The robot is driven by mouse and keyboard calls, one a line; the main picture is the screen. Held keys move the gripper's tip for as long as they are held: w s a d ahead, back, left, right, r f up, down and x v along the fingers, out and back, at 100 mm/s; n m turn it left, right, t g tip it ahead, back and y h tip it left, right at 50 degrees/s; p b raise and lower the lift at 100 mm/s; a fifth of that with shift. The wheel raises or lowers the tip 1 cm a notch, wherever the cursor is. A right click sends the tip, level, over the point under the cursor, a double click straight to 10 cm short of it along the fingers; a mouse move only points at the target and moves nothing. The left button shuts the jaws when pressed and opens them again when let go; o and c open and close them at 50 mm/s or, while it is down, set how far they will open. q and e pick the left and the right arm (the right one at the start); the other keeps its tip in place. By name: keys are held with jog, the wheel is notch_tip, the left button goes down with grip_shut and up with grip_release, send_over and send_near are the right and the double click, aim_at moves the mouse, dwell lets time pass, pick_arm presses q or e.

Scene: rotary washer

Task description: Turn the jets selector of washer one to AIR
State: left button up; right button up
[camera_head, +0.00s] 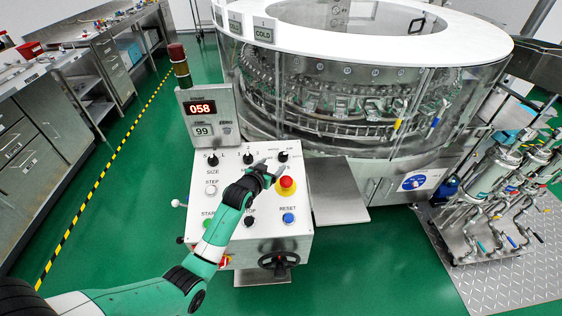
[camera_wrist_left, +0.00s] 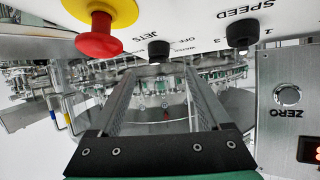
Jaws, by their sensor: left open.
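The jets selector (camera_head: 283,157) is a small black knob at the top right of the sloped white control panel (camera_head: 262,216), with WATER and AIR lettered above it. In the left wrist view the knob (camera_wrist_left: 158,51) appears upside down near JETS, OFF and part of WATER; where it points is too small to tell. My left gripper (camera_head: 272,171) is just in front of the knob, beside the red stop button. In its wrist view the two fingers (camera_wrist_left: 158,78) are spread and empty, with the knob between and beyond their tips, apparently untouched. My right gripper is out of view.
The red stop button on a yellow base (camera_head: 287,184) is close to my left gripper's right side. The speed knob (camera_head: 247,158) is to the left. A display box (camera_head: 208,115) reads 058 and 99. The round glass-walled washer (camera_head: 350,95) stands behind.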

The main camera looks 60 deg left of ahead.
aim_at(282, 157)
pick_arm(q)
jog(key=b+x, duration=0.4)
jog(key=x, duration=0.4)
jog(key=shift+w+f, duration=0.1)
jog(key=shift+f, duration=0.05)
jog(key=shift+w+a+b, duration=0.35)
jog(key=shift+w+b, duration=0.05)
jog(key=shift+b, duration=0.05)
grip_shut()
